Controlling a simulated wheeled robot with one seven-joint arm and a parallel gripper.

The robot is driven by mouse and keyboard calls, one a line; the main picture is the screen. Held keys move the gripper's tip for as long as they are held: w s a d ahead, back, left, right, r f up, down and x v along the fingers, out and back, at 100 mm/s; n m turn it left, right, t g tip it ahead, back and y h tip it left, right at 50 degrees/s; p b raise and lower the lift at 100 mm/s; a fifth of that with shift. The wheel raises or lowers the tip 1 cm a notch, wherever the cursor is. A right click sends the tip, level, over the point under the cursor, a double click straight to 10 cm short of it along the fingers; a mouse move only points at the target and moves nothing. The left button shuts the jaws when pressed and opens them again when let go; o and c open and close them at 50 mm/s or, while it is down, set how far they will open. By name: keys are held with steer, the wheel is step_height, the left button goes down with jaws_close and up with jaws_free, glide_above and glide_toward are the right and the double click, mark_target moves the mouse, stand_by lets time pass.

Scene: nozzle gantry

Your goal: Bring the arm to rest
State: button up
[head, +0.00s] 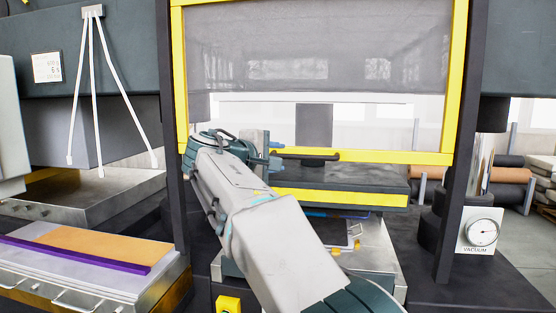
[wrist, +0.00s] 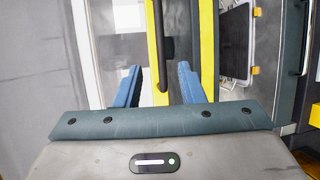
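My gripper (head: 277,155) is in front of the yellow-framed guard (head: 447,100), near its lower edge. In the wrist view my gripper (wrist: 159,70) has its two blue fingers spread apart with nothing clamped between them. The guard's dark bar handle (head: 312,156) is just right of the fingers in the head view. In the wrist view the handle (wrist: 167,40) reaches into the gap between the fingers and touches neither one visibly. My arm stretches forward from the bottom of the head view, bent at the wrist.
A yellow-edged dark platen (head: 340,198) lies below the guard, over a tray (head: 370,235). At left is a metal bench (head: 60,275) with an orange sheet and purple strip. A vacuum gauge (head: 482,233) is at right. Dark posts flank the guard.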

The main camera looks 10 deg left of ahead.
steer(key=s+d+f+m+g+y, duration=0.1)
steer(key=s+d+f+m+g, duration=0.1)
steer(key=d+f, duration=0.45)
steer(key=s+d+f+m+g, duration=0.2)
steer(key=s+d+f+g, duration=0.1)
steer(key=d, duration=0.6)
steer(key=s+d+f+m+g+y, duration=0.1)
steer(key=s+d+f+m+g, duration=0.1)
steer(key=d+f, duration=0.45)
steer(key=s+d+f+m+g+y, duration=0.1)
steer(key=s+d+f+m, duration=0.1)
steer(key=s+f, duration=0.3)
steer(key=s+d+f+m+g+y, duration=0.1)
steer(key=s+d+f+m, duration=0.2)
steer(key=s, duration=0.9)
steer(key=s+d+f+m+g+y, duration=0.2)
steer(key=s+d+f+m, duration=0.1)
steer(key=s+f, duration=0.5)
steer(key=shift+s, duration=0.15)
steer(key=shift+d, duration=0.1)
